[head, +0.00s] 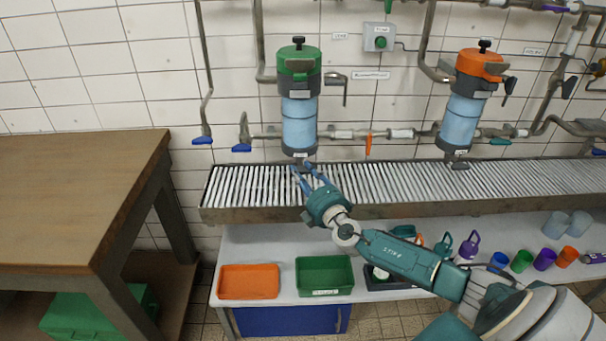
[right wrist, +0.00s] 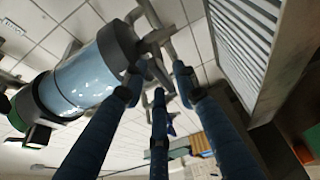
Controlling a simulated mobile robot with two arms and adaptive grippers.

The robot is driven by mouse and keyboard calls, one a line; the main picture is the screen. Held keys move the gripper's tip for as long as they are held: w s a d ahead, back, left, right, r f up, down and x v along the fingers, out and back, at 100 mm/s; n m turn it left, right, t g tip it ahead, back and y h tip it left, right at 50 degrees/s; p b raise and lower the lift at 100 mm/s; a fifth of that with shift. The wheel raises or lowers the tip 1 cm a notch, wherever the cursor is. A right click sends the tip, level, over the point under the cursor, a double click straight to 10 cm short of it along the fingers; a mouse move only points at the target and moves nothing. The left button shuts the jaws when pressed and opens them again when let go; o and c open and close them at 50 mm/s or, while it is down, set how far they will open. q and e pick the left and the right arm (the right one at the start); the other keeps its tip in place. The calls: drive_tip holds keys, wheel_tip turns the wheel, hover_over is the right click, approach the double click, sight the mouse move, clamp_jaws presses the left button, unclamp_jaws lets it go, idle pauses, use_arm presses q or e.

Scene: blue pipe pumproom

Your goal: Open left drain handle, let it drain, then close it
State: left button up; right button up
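The left filter unit (head: 299,122) has a green cap and a blue clear cylinder, and hangs on the tiled wall above a slatted grate. Its dark drain fitting and handle (head: 300,156) sit at its bottom end. My right gripper (head: 303,171) is just below this fitting, its blue fingers spread. In the right wrist view the cylinder (right wrist: 88,78) shows at the left, and the grey drain parts (right wrist: 152,40) reach toward the fingertips (right wrist: 157,80). The fingers are apart around the handle's end; contact cannot be told. My left gripper is not in view.
A second filter unit (head: 462,110) with an orange cap hangs at the right. The slatted grate (head: 400,183) runs below both. Blue valve handles (head: 203,140) are on pipes at the left. A wooden table (head: 70,190) stands at the left. Trays and cups sit on the lower shelf (head: 400,235).

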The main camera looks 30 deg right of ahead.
clamp_jaws()
drive_tip(key=shift+r+n+p, duration=0.25)
drive_tip(key=shift+n+p, duration=0.15)
drive_tip(key=shift+p, duration=0.45)
drive_tip(key=n+g+p, duration=0.1)
drive_tip(key=n+p, duration=0.2)
drive_tip(key=p, duration=0.3)
drive_tip(key=n+g+h+p, duration=0.1)
drive_tip(key=n+g+p, duration=0.1)
drive_tip(key=p, duration=0.4)
drive_tip(key=n+g+h+p, duration=0.1)
drive_tip(key=n+p, duration=0.3)
drive_tip(key=p, duration=0.2)
drive_tip(key=shift+w+a+r+g, duration=0.2)
drive_tip(key=shift+w+a+g, duration=0.05)
drive_tip(key=shift+a+g, duration=0.15)
drive_tip(key=shift+f+n+g+h+p, duration=0.2)
drive_tip(key=shift+n+g+h+p, duration=0.15)
drive_tip(key=shift+n+h+p, duration=0.4)
drive_tip(key=shift+f+n+g+h+p, duration=0.15)
drive_tip(key=shift+n+g+h+p, duration=0.25)
drive_tip(key=shift+n+p, duration=0.6)
drive_tip(key=shift+n, duration=0.25)
